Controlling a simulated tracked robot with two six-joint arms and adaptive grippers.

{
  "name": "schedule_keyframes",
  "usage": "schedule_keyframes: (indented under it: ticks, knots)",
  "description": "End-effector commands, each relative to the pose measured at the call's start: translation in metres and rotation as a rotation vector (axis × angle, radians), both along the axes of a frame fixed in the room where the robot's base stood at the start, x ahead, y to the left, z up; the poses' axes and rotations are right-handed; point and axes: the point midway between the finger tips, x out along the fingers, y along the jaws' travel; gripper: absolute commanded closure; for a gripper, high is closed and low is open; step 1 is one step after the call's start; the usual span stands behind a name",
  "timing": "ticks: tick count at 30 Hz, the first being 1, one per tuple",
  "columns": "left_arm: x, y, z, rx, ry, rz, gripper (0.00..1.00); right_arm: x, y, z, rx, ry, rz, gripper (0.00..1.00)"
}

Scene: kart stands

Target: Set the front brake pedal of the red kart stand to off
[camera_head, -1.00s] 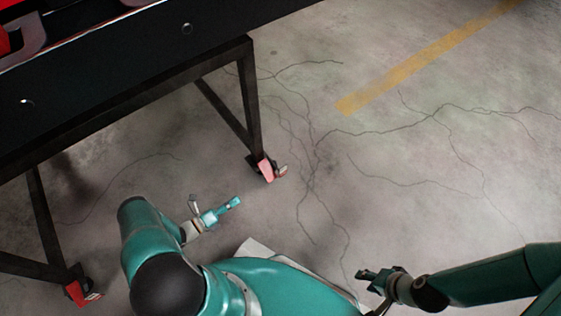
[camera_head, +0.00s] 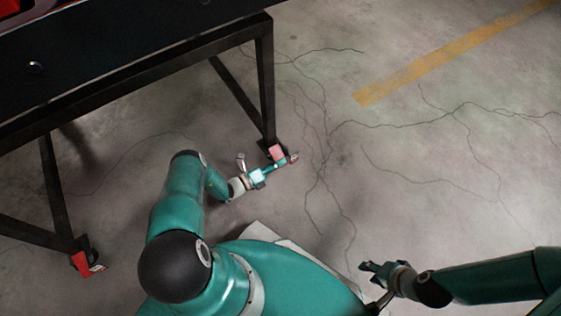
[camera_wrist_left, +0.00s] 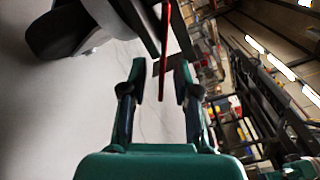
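The black kart stand (camera_head: 130,85) fills the upper left of the head view, with part of a red kart at the top corner. A red brake pedal (camera_head: 277,153) sits at the foot of its right leg. My left gripper (camera_head: 281,163) is at this pedal and partly overlaps it. In the left wrist view my left gripper (camera_wrist_left: 160,76) is open, and the thin red pedal (camera_wrist_left: 164,55) shows edge-on between and beyond the fingertips; contact is unclear. My right gripper (camera_head: 370,270) is low at right, away from the stand; its opening is too small to judge.
Another red pedal (camera_head: 87,263) is at the stand's left leg. A caster wheel (camera_wrist_left: 60,28) shows at the upper left of the left wrist view. The cracked concrete floor (camera_head: 430,180) to the right is clear, with a yellow line (camera_head: 450,55).

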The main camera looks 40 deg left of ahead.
Motion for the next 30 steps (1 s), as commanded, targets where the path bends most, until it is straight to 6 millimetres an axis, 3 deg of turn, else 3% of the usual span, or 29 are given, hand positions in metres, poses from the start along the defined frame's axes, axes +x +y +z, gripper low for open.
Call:
schedule_keyframes:
  ticks: [5,14,19,30]
  knots:
    - [0.0121,-0.0055,-0.0003,0.001,0.000,-0.001,0.70,0.0001,0.0000,-0.0028,0.000,0.000,0.000,0.60]
    - [0.0139,-0.0060,0.0001,0.000,0.000,-0.001,0.70,0.0000,0.0000,-0.0027,0.000,0.000,0.000,0.60]
    - [0.0137,-0.0060,0.0001,0.000,0.000,-0.001,0.98,0.0000,0.0000,-0.0027,0.000,0.000,0.000,0.60]
    - [0.0135,-0.0055,-0.0004,0.001,0.002,0.001,1.00,0.0000,0.0000,-0.0027,0.000,0.000,0.000,0.60]
